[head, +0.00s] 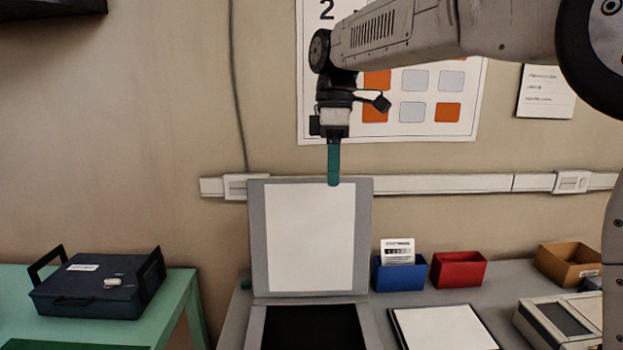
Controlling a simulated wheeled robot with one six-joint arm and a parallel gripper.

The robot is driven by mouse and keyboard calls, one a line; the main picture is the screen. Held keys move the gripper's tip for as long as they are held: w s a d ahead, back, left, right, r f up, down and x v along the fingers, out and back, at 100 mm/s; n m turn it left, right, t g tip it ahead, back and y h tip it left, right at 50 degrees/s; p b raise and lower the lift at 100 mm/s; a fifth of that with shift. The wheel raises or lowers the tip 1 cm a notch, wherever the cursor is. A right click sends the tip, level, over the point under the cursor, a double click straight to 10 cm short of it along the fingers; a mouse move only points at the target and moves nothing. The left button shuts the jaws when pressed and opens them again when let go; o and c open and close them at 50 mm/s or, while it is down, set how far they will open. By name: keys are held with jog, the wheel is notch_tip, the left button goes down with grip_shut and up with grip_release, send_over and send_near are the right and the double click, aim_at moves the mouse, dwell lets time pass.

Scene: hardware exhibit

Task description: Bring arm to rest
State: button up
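My arm reaches in from the upper right of the head view, and my gripper (333,184) points straight down at its end. Its teal lower part shows as one narrow strip, so I cannot tell whether the fingers are apart or together. The tip shows in front of the top edge of the raised grey lid (259,240) of a scanner-like device. I cannot tell whether it touches the lid. No separate object shows in the gripper.
A dark glass bed (315,328) lies below the lid. Blue (399,276) and red (458,269) bins, a cardboard box (567,265), a white pad (443,328) and a grey device (560,318) stand to the right. A dark case (95,285) sits on the green table (180,290) at left.

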jog(key=s+d+f+m+t, duration=0.1)
jog(key=s+d+f+m, duration=0.3)
jog(key=s, duration=0.6)
jog(key=s+d+f+m+t, duration=0.1)
jog(key=s+d+f+m, duration=0.4)
jog(key=s, duration=0.5)
jog(key=s+d+f+m+t, duration=0.1)
jog(key=s+d+f+m, duration=0.4)
jog(key=s+d+m, duration=0.2)
jog(key=s+d, duration=0.2)
jog(key=shift+s+d+f+t, duration=0.2)
jog(key=shift+s+d+t, duration=0.05)
jog(key=shift+s+t, duration=0.15)
